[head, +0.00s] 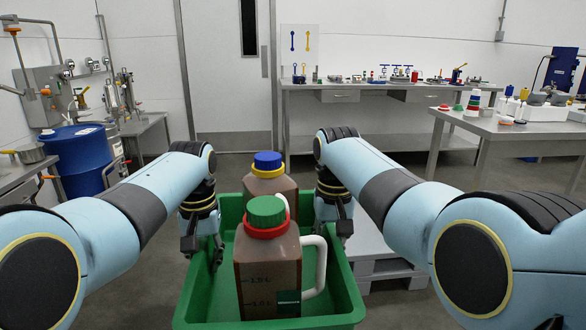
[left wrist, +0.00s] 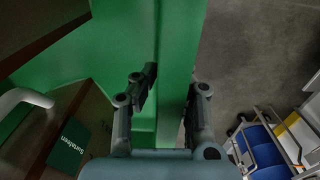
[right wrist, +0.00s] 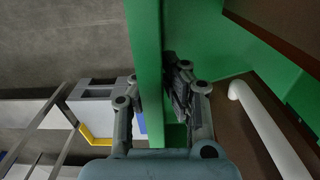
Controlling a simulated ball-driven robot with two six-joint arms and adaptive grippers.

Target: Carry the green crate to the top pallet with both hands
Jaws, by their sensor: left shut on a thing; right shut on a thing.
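The green crate (head: 344,285) is in front of me, low in the head view, with two brown jugs in it. The near jug (head: 268,270) has a green cap and red collar; the far jug (head: 270,183) has a blue cap and yellow collar. My left gripper (head: 203,250) is shut on the crate's left wall, which also shows in the left wrist view (left wrist: 176,60). My right gripper (head: 335,225) is shut on the right wall, which also shows in the right wrist view (right wrist: 147,60). Grey pallets (head: 385,268) lie beyond the crate to the right, partly hidden by my right arm.
A blue drum (head: 85,158) and steel benches stand at the left. A long bench (head: 385,90) with small items is along the back wall. A table (head: 500,128) stands at the right. The floor ahead of the crate is partly clear.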

